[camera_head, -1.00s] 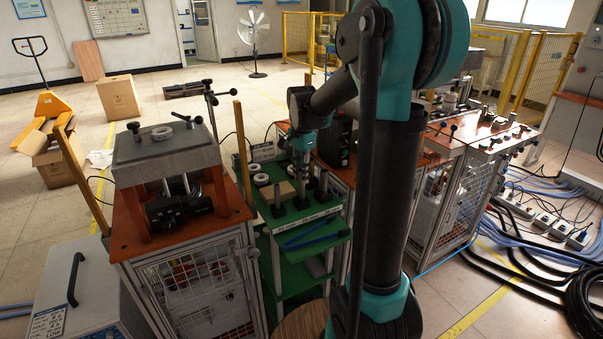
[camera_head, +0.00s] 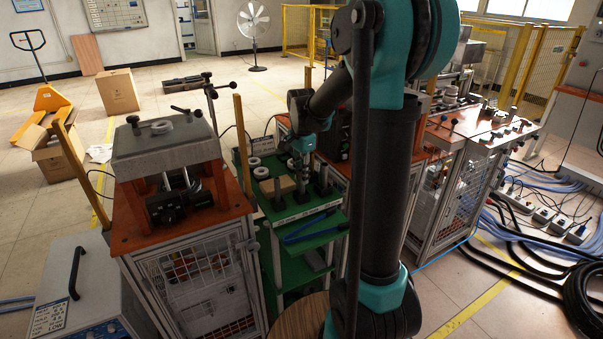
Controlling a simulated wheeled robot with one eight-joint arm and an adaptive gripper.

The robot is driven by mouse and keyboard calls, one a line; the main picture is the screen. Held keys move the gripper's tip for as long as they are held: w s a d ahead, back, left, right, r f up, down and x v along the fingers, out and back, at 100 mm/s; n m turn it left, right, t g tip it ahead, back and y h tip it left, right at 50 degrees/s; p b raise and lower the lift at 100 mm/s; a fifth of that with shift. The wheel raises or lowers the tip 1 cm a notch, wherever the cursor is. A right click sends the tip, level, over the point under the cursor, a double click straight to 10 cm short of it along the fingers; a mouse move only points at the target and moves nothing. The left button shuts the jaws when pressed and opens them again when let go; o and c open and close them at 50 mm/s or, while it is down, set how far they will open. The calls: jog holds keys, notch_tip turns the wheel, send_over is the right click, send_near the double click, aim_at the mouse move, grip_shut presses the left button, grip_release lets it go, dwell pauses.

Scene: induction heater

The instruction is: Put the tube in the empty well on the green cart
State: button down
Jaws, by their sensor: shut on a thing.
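The green cart (camera_head: 296,240) stands at the middle, between two orange-topped benches. On its top are white rings (camera_head: 261,173), a tan block (camera_head: 278,186) and dark upright posts (camera_head: 277,197). My gripper (camera_head: 302,178) points straight down over the cart top, just right of the tan block. It is shut on the tube, which is small, dark and hard to make out between the fingers and the posts. I cannot tell whether the tube touches the cart. The empty well is not clearly visible; my gripper and the posts may hide it.
Dark posts stand close to my gripper on the cart's front part. A blue-handled tool (camera_head: 312,228) lies on the cart's lower tray. My arm column blocks the right side.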

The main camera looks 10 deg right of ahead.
jog(key=shift+f, duration=0.1)
jog(key=c, duration=1.3)
grip_release()
notch_tip(320, 180, up, 12)
jog(key=s+d+f+n+t, duration=0.1)
jog(key=s+f+n, duration=0.3)
jog(key=s+f, duration=0.2)
jog(key=s+d+f+n+t, duration=0.1)
jog(key=s+f+n, duration=0.3)
jog(key=s+f, duration=0.3)
jog(key=s+d+f+n+t, duration=0.2)
jog(key=s+f+n, duration=0.2)
jog(key=s, duration=0.5)
notch_tip(320, 180, down, 3)
jog(key=shift+r+n, duration=0.2)
jog(key=shift+n, duration=0.2)
